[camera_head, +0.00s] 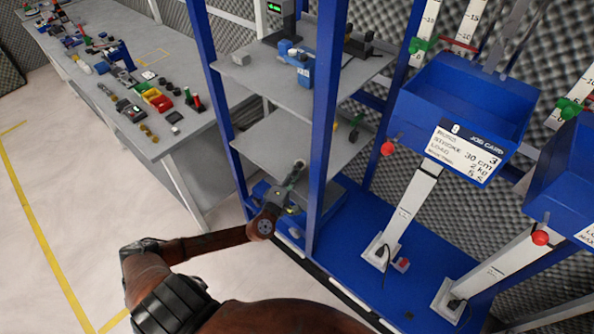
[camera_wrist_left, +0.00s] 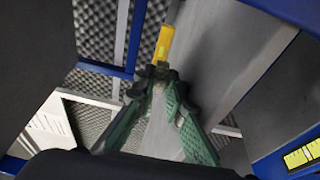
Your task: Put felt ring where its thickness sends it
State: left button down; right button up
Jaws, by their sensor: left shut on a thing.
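My left gripper (camera_head: 296,172) reaches in between the blue posts of the shelf rack, near the lower grey shelf (camera_head: 262,141). In the left wrist view its green fingers (camera_wrist_left: 160,80) are closed together at the tips on a narrow yellow piece (camera_wrist_left: 165,44) with a grey end. What this piece belongs to is not clear. In the head view the held thing is too small to make out. I cannot pick out a felt ring in either view. My right gripper is not in view.
Blue posts (camera_head: 323,120) stand close to my left arm. An upper shelf (camera_head: 270,75) holds a blue device (camera_head: 303,72). A blue bin (camera_head: 470,95) with a printed card stands at right. A long grey bench (camera_head: 170,140) with many small parts is at left. The floor at left is clear.

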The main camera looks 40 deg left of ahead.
pick_arm(q)
jog(key=c, duration=2.3)
grip_release()
jog(key=shift+s+f, duration=0.1)
jog(key=shift+f, duration=0.4)
jog(key=shift+o, duration=0.2)
jog(key=shift+d+r, duration=0.1)
jog(key=shift+r, duration=0.1)
jog(key=s+d+r+p, duration=0.1)
jog(key=s+d, duration=0.1)
jog(key=s, duration=0.9)
jog(key=shift+s+p, duration=0.3)
jog(key=shift+r, duration=0.1)
